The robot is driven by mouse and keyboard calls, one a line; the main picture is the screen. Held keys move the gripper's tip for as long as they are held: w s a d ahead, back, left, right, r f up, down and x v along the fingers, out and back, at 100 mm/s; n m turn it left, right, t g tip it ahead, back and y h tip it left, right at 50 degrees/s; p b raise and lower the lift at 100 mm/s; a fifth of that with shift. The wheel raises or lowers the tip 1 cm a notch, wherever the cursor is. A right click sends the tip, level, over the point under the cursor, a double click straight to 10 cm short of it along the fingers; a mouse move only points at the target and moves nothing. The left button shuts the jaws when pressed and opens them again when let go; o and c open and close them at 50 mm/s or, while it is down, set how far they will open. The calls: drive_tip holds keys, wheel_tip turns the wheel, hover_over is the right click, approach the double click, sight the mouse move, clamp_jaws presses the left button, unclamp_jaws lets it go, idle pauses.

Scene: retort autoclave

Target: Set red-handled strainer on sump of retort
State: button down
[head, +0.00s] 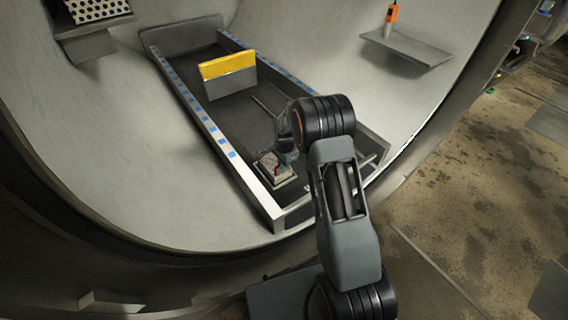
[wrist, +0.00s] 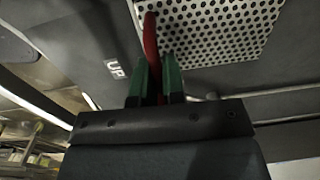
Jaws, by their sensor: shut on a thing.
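The red-handled strainer is a pale perforated plate (wrist: 215,32) with a red upright handle (wrist: 151,45). My gripper (wrist: 157,78) is shut on the red handle between its green fingers. In the head view, the strainer (head: 274,164) is low inside the retort, near the front end of the long channel, below my gripper (head: 287,148). A square pale rim (head: 287,183) shows around or just under its plate, perhaps the sump. My wrist hides part of this, and I cannot tell whether the plate rests there or hovers.
The channel has side rails with blue squares (head: 232,155). A yellow-topped grey block (head: 229,72) stands farther back in it. An orange object (head: 391,14) stands on the right shelf (head: 407,50). An "UP" label (wrist: 117,69) shows nearby.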

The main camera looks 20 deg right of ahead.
drive_tip(key=shift+f, duration=0.4)
idle(0.6)
drive_tip(key=c, duration=1.1)
unclamp_jaws()
drive_tip(key=s+r+n+t+p, duration=0.1)
drive_tip(key=s+r+n+p, duration=0.15)
drive_tip(key=r+p, duration=0.7)
drive_tip(key=s+a+r+n+p, duration=0.1)
drive_tip(key=s+r+p, duration=0.25)
drive_tip(key=r, duration=1.25)
drive_tip(key=s+r+n+t+p, duration=0.15)
drive_tip(key=s+r+p, duration=0.3)
drive_tip(key=r, duration=0.85)
drive_tip(key=shift+s+a+r+n+t+p, duration=0.15)
drive_tip(key=shift+s+a+r+n+p, duration=0.15)
drive_tip(key=shift+s+r+n+p, duration=1.9)
drive_tip(key=shift+s+a+r+n+t+p, duration=0.25)
drive_tip(key=shift+s+r+n+p, duration=0.75)
drive_tip(key=shift+s+r+p, duration=2.35)
drive_tip(key=shift+s+a+r+n+t+p, duration=0.1)
drive_tip(key=shift+s+a+r+n+p, duration=0.25)
drive_tip(key=shift+s+r+n+p, duration=2.4)
drive_tip(key=shift+w+r+m+b, duration=0.35)
drive_tip(key=shift+r+m+b, duration=0.2)
drive_tip(key=shift+m+b, duration=0.45)
